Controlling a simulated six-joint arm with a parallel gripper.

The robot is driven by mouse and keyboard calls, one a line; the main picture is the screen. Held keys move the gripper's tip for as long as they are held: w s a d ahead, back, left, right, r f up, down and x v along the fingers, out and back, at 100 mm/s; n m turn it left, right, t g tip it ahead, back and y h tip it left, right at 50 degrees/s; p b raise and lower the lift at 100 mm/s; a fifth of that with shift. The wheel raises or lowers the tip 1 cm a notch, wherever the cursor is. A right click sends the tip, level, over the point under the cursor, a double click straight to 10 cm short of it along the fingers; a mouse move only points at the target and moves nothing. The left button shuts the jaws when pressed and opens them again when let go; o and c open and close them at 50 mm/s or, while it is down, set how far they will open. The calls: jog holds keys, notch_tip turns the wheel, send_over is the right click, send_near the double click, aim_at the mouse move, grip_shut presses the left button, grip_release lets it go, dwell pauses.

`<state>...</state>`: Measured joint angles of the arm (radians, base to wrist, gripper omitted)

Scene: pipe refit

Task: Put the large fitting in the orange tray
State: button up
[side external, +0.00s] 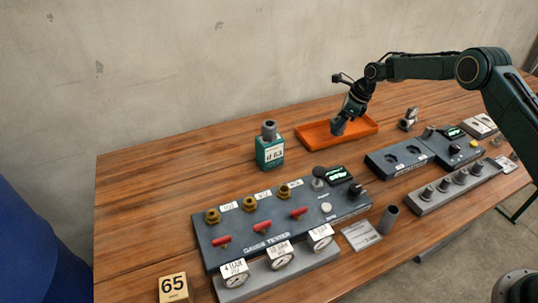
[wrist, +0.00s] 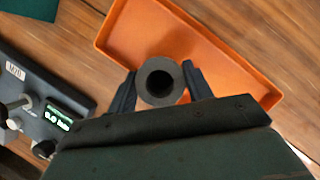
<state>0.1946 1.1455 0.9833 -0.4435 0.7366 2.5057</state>
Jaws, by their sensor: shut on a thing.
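My gripper (side external: 346,114) is shut on a dark grey hollow cylinder, the large fitting (side external: 338,126). In the wrist view the fitting (wrist: 161,81) shows its round open end between the two fingers of my gripper (wrist: 159,72). The orange tray (side external: 362,123) lies on the wooden table, below and around the fitting in the picture. In the wrist view the tray (wrist: 240,78) spreads behind and to the right of the fitting, which overlaps its left part. I cannot tell whether the fitting touches the tray floor.
A green block (side external: 270,153) with a grey cylinder on top stands left of the tray. The gauge tester panel (side external: 262,235) lies in front. Another grey cylinder (side external: 389,219) stands near the front edge. A rack (side external: 455,190) with several fittings lies at right. The table left of the green block is clear.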

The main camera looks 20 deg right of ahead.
jog(key=o, duration=1)
jog(key=shift+d+r, duration=0.1)
jog(key=shift+r, duration=0.7)
jog(key=v, duration=1.1)
jog(key=shift+s+r, duration=0.15)
jog(key=shift+r, duration=0.05)
